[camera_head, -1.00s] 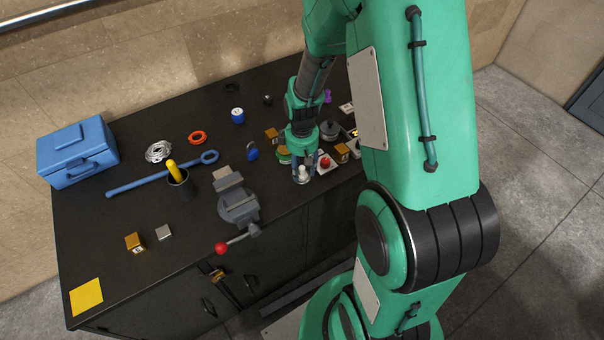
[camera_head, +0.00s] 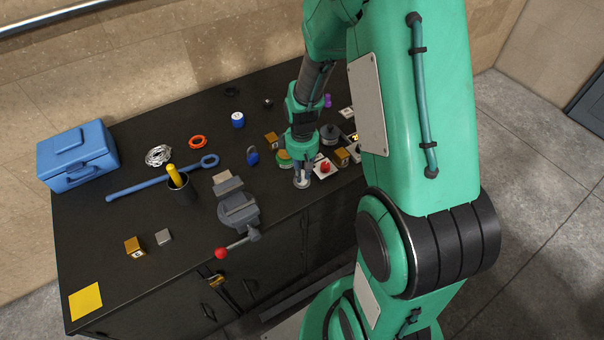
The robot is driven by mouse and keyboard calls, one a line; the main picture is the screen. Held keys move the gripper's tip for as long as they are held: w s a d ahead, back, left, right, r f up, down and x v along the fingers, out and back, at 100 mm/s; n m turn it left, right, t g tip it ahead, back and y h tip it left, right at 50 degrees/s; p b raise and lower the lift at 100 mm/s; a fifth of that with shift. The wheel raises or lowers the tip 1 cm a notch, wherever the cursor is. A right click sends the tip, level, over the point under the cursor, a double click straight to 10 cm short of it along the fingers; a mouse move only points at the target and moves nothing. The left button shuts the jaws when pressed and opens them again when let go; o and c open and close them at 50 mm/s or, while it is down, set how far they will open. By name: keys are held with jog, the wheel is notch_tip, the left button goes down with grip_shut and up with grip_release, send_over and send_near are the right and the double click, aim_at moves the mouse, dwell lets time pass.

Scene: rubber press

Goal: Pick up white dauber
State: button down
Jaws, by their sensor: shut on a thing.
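The white dauber (camera_head: 301,183) stands near the front edge of the dark bench, right of the grey vise. Only its pale round lower part shows clearly; its top is hidden between the fingers. My gripper (camera_head: 302,177) points down over it and is shut on it. I cannot tell whether the dauber is clear of the bench top.
Just right of my gripper are a white piece with a red knob (camera_head: 325,167) and brass-coloured blocks (camera_head: 341,157). A green-rimmed round item (camera_head: 284,156) is close behind. The vise (camera_head: 238,208) stands left.

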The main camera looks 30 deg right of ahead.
aim_at(302, 172)
jog(key=shift+r, duration=0.8)
notch_tip(302, 172, up, 2)
jog(key=shift+s+r+p, duration=0.1)
jog(key=shift+p, duration=0.3)
jog(key=s+a+r+p, duration=0.1)
jog(key=s+a, duration=0.3)
jog(key=s, duration=1.1)
